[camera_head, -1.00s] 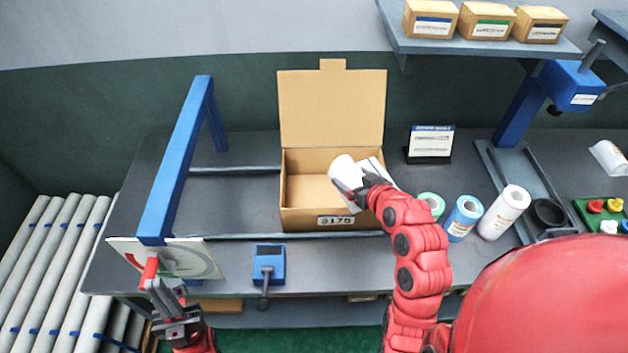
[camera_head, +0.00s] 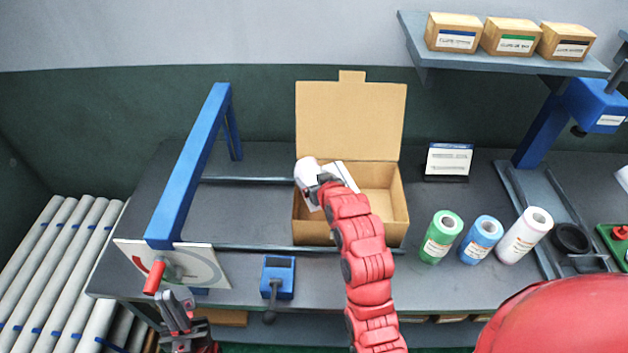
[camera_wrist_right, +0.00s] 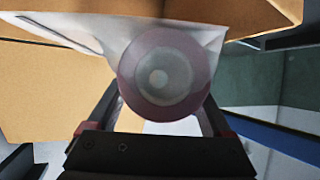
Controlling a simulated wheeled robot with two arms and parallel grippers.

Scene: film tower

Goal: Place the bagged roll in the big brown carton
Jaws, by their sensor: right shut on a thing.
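The big brown carton (camera_head: 400,215) stands on the bench with its lid raised at the back. My right gripper (camera_head: 318,186) is shut on the bagged roll (camera_head: 306,172), a pale roll in a white bag. It holds the roll at the carton's left side, around the height of the opening. In the right wrist view the roll's round end (camera_wrist_right: 160,78) sits between the fingers, with the bag spread behind it and brown cardboard close by. Whether the roll touches the carton wall is unclear. My left gripper (camera_head: 176,308) is empty and looks open, below the red handle.
A green roll (camera_head: 441,238), a blue roll (camera_head: 481,239) and a white roll (camera_head: 524,236) stand right of the carton. A blue frame (camera_head: 190,175) rises at the left. A blue device (camera_head: 278,276) sits in front. A small sign (camera_head: 447,160) stands behind.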

